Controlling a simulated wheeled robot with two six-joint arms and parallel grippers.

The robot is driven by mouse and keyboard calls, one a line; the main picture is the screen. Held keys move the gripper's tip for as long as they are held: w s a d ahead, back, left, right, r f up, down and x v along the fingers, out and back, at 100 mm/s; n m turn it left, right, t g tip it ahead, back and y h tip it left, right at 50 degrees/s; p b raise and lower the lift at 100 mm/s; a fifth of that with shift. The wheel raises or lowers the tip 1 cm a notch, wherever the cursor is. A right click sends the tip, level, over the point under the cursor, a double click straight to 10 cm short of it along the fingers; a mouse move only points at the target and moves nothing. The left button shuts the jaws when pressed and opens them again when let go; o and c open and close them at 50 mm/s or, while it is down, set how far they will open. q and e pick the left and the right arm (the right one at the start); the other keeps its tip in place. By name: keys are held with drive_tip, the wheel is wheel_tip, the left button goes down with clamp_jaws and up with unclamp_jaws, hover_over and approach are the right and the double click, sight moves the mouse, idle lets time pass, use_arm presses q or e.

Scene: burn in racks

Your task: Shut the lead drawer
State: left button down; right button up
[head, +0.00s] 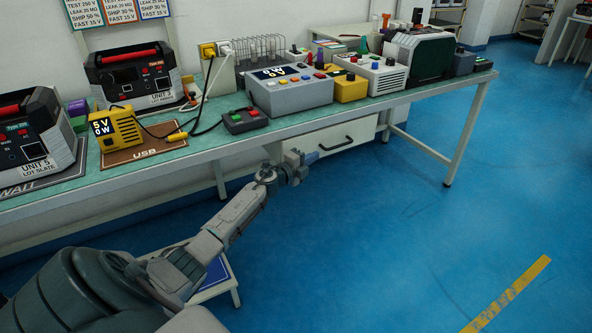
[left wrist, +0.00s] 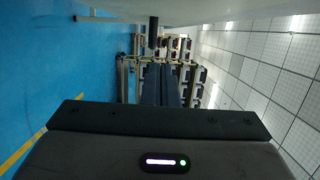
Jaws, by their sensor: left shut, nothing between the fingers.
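The lead drawer (head: 362,128) hangs under the bench; its pale front has a dark bar handle (head: 335,144). How far it stands out from the bench is hard to tell. My left gripper (head: 308,157) is at the left part of the drawer front, just left of the handle. Its fingers (left wrist: 161,85) are shut together and empty in the left wrist view. Whether they touch the front cannot be told. My forearm and gripper hide the drawer's lower left part. My right gripper is not in view.
The bench (head: 210,146) carries a grey meter box (head: 290,95), a yellow 5 V supply (head: 116,130), a small button box (head: 245,120) and burn-in units. A bench leg (head: 466,135) stands to the right. The blue floor (head: 420,240) in front is clear. A low stool-like platform (head: 215,290) is partly behind my arm.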

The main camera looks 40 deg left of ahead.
use_arm(q)
drive_tip(key=s+a+b, duration=0.1)
drive_tip(key=s, duration=0.8)
drive_tip(key=shift+a+f+b, duration=0.25)
drive_tip(key=shift+a+b, duration=0.05)
drive_tip(key=shift+b, duration=0.05)
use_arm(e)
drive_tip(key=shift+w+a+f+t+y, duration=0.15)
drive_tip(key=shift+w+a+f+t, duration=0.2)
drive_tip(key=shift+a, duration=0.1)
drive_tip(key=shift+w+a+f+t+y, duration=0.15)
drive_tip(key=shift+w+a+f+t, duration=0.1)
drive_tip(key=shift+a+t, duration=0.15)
use_arm(q)
drive_tip(key=shift+d, duration=0.1)
